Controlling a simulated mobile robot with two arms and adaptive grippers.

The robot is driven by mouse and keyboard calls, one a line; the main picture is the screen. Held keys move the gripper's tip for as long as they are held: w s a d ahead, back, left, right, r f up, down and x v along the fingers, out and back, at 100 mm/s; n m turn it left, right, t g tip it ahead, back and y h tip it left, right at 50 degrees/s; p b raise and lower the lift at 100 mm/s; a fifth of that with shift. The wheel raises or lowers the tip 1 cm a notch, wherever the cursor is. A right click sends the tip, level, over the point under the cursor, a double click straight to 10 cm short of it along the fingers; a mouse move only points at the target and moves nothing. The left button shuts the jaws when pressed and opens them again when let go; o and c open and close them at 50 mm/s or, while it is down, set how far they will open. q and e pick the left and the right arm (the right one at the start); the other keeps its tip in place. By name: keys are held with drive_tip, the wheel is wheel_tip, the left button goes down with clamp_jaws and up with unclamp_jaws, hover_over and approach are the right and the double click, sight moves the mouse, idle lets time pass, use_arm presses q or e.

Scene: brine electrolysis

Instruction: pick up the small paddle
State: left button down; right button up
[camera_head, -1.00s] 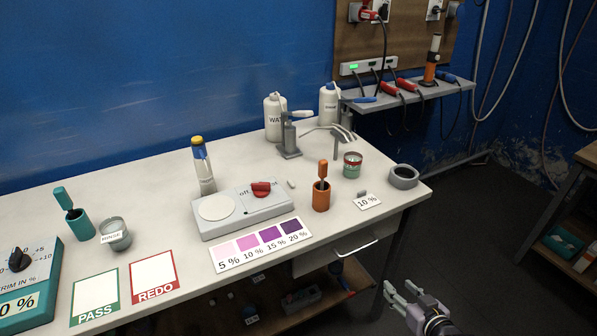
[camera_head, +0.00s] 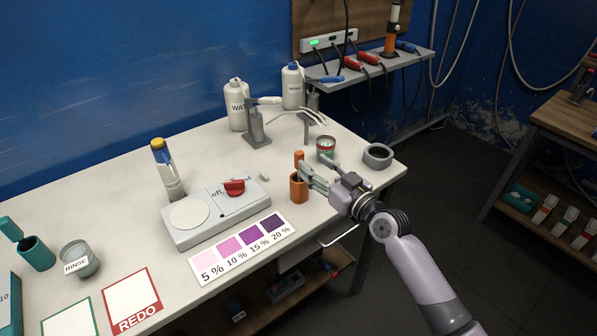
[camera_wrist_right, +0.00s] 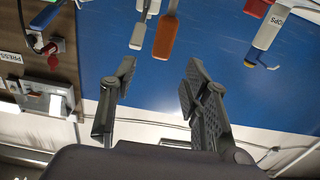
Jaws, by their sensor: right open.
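An orange paddle handle (camera_head: 299,157) stands upright in an orange cup (camera_head: 299,190) near the right end of the bench. A teal paddle handle (camera_head: 10,228) leans in a teal cup (camera_head: 37,253) at the far left. Which one is the small paddle is not clear. My right gripper (camera_head: 309,176) is open and empty, just right of the orange cup; in the head view its fingertips are close to the cup's rim. In the right wrist view its fingers (camera_wrist_right: 160,70) are spread, with nothing held between them. My left gripper is out of view.
A scale (camera_head: 215,209) with a red knob sits left of the orange cup. A red-green tin (camera_head: 326,149) and a grey ring (camera_head: 378,156) stand behind my gripper. A colour chart (camera_head: 243,247) lies in front. Two white bottles and metal spouts stand at the back.

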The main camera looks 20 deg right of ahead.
sight(302, 157)
drive_tip(key=x, duration=0.5)
drive_tip(key=p+x, duration=0.1)
drive_tip(key=x, duration=0.1)
drive_tip(key=shift+w+a+f, duration=0.1)
drive_tip(key=shift+w+f, duration=0.05)
drive_tip(key=shift+f, duration=0.15)
drive_tip(key=shift+c, duration=0.5)
clamp_jaws()
